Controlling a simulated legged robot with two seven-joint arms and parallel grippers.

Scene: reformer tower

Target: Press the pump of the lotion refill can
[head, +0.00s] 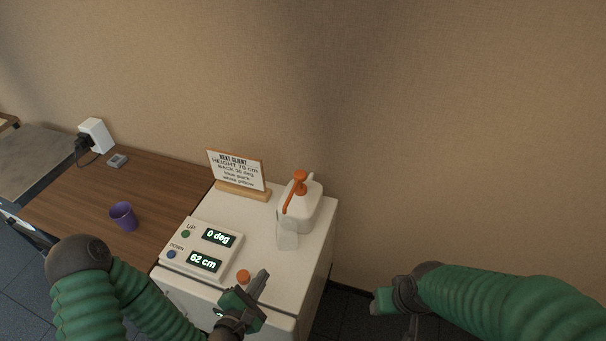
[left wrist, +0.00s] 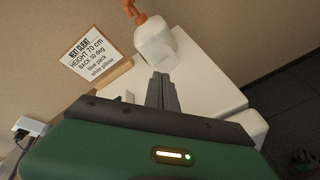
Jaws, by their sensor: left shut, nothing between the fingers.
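The lotion refill can (head: 303,212) is a white bottle standing upright at the back right of the white cabinet top. Its orange pump (head: 299,178) has a spout pointing down to the front left. In the left wrist view, the can (left wrist: 156,44) stands beyond my fingers, and the top of its orange pump (left wrist: 136,14) is cut by the upper edge. My left gripper (head: 262,281) is shut and empty, in front of the can and apart from it. Its fingers show in the left wrist view (left wrist: 161,88). My right gripper (head: 382,300) is right of the cabinet; its fingers are unclear.
A clear cup (head: 287,236) stands under the spout. A control panel (head: 204,252) reads 0 deg and 62 cm. An orange knob (head: 243,276) is near my left gripper. A sign (head: 237,171) stands behind. A purple cup (head: 123,216) is on the brown table (head: 75,205).

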